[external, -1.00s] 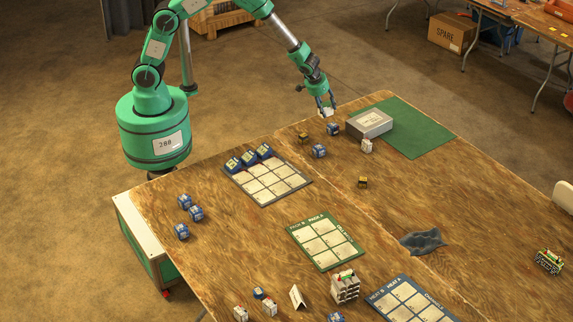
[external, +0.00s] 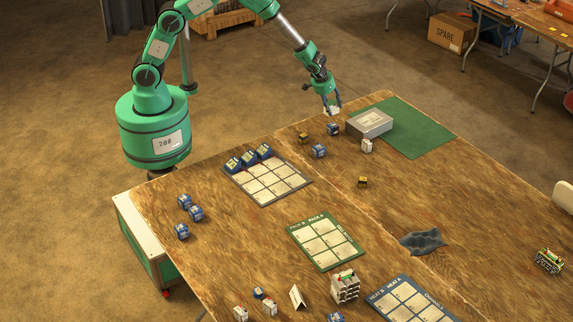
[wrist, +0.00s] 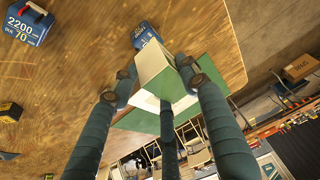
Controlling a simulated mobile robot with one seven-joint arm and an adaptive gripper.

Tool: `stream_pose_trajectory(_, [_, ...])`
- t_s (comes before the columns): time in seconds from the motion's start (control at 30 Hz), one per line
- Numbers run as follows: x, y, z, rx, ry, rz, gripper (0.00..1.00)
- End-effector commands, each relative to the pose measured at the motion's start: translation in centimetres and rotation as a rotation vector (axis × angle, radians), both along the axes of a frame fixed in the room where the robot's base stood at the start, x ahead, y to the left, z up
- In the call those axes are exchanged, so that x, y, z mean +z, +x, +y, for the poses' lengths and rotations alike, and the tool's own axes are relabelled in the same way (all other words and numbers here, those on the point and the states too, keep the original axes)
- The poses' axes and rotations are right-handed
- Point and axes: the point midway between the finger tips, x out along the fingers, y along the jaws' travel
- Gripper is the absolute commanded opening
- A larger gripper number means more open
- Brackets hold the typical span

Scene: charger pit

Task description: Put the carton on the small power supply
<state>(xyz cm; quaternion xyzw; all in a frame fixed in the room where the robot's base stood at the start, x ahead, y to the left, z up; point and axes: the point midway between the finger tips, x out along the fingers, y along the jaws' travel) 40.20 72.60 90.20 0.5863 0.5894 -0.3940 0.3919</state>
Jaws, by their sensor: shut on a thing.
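The carton is a small pale box with a green side (wrist: 160,72), held between the fingers of my gripper (wrist: 158,84) in the wrist view. In the external view my gripper (external: 331,104) is shut on the carton (external: 333,111), above the table's far edge area. The likely power supply, a grey box with a pale label (external: 370,123), sits on the near left part of the green mat. My gripper is left of this box and apart from it. In the wrist view the carton and fingers partly hide the area beyond.
A blue block (external: 333,129) stands just below my gripper in the picture, with another blue block (external: 319,151) nearby. A white block (external: 367,146) stands before the grey box. The green mat (external: 425,135) is bare on its right.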

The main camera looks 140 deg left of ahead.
Motion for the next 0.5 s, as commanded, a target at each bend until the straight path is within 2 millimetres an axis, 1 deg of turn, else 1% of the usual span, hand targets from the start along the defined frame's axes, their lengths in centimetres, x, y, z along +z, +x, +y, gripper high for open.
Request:
stream_pose_trajectory(0.03, [-0.1,0.4,0.7,0.002,0.000,-0.001,0.16])
stream_pose_trajectory(0.5, [-0.8,3.5,6.4,0.002,0.000,-0.001,0.16])
